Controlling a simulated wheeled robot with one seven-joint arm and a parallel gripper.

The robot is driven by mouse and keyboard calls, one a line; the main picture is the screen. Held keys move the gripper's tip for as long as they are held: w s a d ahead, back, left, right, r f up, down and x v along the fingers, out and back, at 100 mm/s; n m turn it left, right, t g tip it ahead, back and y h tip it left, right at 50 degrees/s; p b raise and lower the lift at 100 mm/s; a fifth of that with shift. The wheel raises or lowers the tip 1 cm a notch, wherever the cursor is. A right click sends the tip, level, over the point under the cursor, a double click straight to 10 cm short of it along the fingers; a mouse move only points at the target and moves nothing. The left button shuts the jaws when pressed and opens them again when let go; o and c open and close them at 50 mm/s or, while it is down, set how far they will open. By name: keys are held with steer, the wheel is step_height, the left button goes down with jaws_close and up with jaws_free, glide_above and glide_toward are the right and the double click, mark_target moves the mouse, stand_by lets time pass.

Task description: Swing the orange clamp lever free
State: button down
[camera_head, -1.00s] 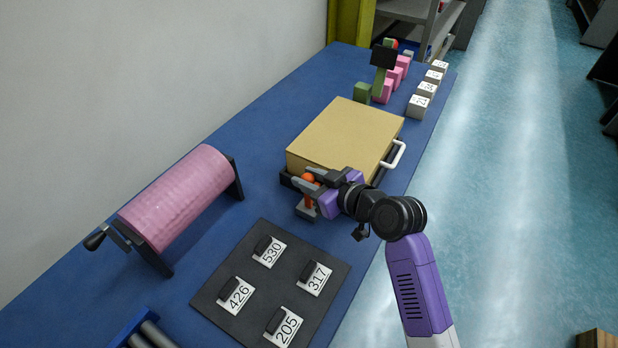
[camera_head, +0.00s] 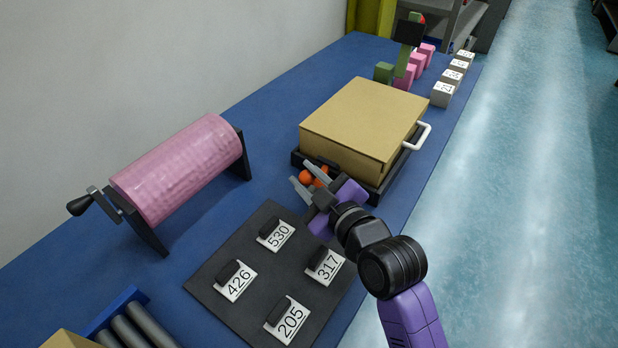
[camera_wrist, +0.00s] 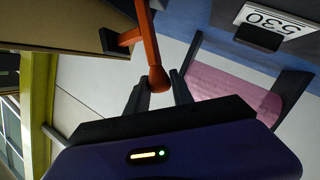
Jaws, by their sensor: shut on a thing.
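The orange clamp lever (camera_head: 305,177) is at the near side of the tan box (camera_head: 365,118), its ball knob between my fingers. In the wrist view the orange lever (camera_wrist: 151,45) runs from its knob up to the top edge, with a short orange crosspiece reaching toward the box. My gripper (camera_head: 309,178) is shut on the knob; the wrist view shows one dark finger (camera_wrist: 158,80) on each side of it. In the head view the fingers and wrist hide part of the lever and its base.
The box sits on a dark base with a white handle (camera_head: 417,137) on its right. A dark board with numbered tags (camera_head: 236,281) lies in front. A pink crank roller (camera_head: 180,170) stands left. Pink, green and white blocks (camera_head: 442,94) are at the back. Blue table is clear between roller and box.

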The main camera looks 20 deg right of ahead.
steer(key=shift+f, duration=0.15)
steer(key=c, duration=1.1)
jaws_free()
steer(key=shift+s, duration=0.2)
steer(key=b+v, duration=0.1)
steer(key=v, duration=0.6)
steer(key=shift+s, duration=0.25)
